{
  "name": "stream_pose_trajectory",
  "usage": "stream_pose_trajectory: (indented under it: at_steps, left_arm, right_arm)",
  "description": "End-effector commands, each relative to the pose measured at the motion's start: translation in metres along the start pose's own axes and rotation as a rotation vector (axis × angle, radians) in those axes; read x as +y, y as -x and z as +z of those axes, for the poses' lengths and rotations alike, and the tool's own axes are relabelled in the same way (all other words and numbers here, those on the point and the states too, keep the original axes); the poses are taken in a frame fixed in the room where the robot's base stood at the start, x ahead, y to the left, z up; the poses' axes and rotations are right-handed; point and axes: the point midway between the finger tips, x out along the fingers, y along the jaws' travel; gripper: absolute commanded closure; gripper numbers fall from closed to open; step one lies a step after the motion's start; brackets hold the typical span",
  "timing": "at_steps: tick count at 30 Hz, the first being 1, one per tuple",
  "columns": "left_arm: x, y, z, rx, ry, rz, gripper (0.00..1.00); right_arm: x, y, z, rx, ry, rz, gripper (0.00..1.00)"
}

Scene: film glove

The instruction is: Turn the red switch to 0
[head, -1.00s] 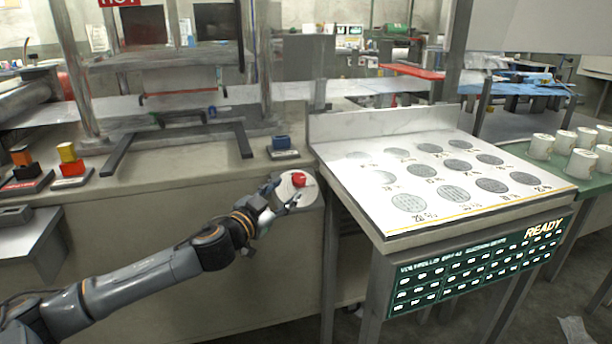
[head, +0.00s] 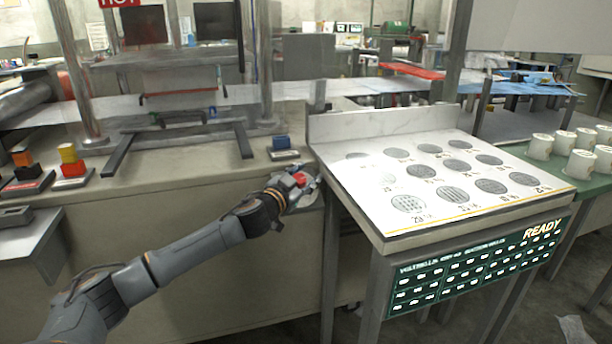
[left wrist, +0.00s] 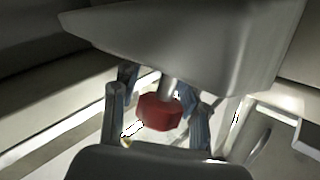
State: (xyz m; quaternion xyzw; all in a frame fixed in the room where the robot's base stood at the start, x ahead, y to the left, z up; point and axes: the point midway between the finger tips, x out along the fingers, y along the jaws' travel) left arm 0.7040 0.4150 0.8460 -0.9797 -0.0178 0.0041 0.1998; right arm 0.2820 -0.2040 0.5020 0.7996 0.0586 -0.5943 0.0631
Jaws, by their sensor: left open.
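The red switch (head: 300,179) is a small red knob on a pale round plate on the front of the beige counter, just left of the sloped white board. My left gripper (head: 303,178) is at the switch. In the left wrist view the red switch (left wrist: 159,112) shows between the two open fingers (left wrist: 157,118), one on each side. I cannot tell whether the fingers touch it. A white pointer mark lies at its lower left, but I cannot read any number. My right gripper is in neither view.
The sloped white board (head: 375,215) with dark discs stands close to the right of my gripper. A small blue block (head: 281,142) sits on the counter above the switch. White cups (head: 541,146) stand at the far right.

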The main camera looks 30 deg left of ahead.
Motion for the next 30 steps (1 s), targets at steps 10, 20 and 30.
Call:
stream_pose_trajectory:
  at_steps: [10,20,30]
  left_arm:
    - [0.0003,0.0000,0.0001,0.000,0.000,0.000,0.82]
    - [0.0007,0.0002,0.0004,0.000,0.000,0.001,1.00]
    - [0.0014,0.0004,0.0010,-0.001,0.000,0.002,1.00]
  right_arm:
    - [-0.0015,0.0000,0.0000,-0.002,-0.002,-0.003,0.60]
    - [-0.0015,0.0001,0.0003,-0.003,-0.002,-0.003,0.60]
    - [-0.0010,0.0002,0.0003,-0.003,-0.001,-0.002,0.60]
